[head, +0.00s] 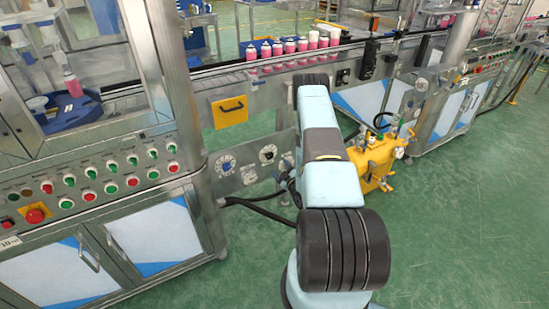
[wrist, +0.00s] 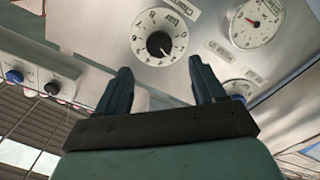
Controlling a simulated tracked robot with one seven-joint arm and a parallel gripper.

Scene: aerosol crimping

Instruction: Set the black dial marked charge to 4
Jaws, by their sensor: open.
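In the wrist view the black dial (wrist: 159,45) sits on a round white scale on a metal panel, beyond the gap between my fingertips. A label above it appears upside down. Its exact setting is too small to read. In the head view a black dial (head: 268,153) shows on the machine's lower panel, just left of my arm. My gripper (wrist: 160,66) is open and empty, with its two dark fingers apart and no visible contact with the dial. In the head view my arm hides most of the gripper.
A white gauge with a red needle (wrist: 257,22) is right of the dial. A blue dial (wrist: 240,88) is partly behind my right finger; it also shows in the head view (head: 226,164). A yellow handled plate (head: 229,111) is above. Yellow equipment (head: 378,160) stands right of my arm.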

